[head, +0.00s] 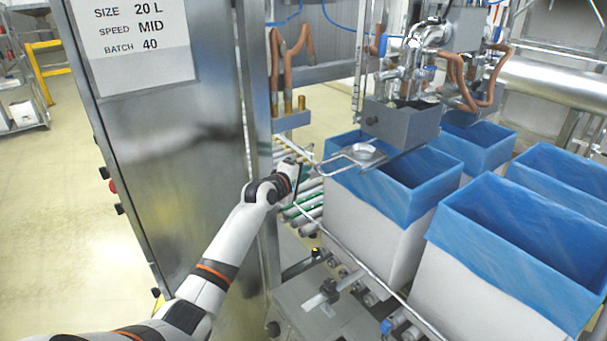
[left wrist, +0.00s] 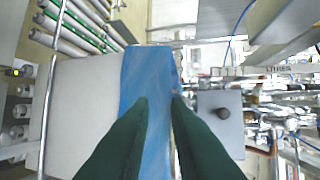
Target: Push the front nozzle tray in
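The front nozzle tray (head: 371,158) is a small metal plate with a round dish and a wire handle loop. It sticks out to the left below the front grey nozzle housing (head: 400,121), over the front blue-lined box. My left gripper (head: 306,174) is just left of the handle's end; I cannot tell whether they touch. In the left wrist view, its two dark green fingers (left wrist: 160,99) are apart, with blue liner behind the gap and no object clearly held. The housing with a dark knob (left wrist: 222,115) is to their right. My right gripper is not in view.
Several white boxes with blue liners, the front one (head: 384,208) under the tray, stand on the roller conveyor. A metal guide rail (head: 345,249) runs along the near side. Copper-coloured hoses hang above.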

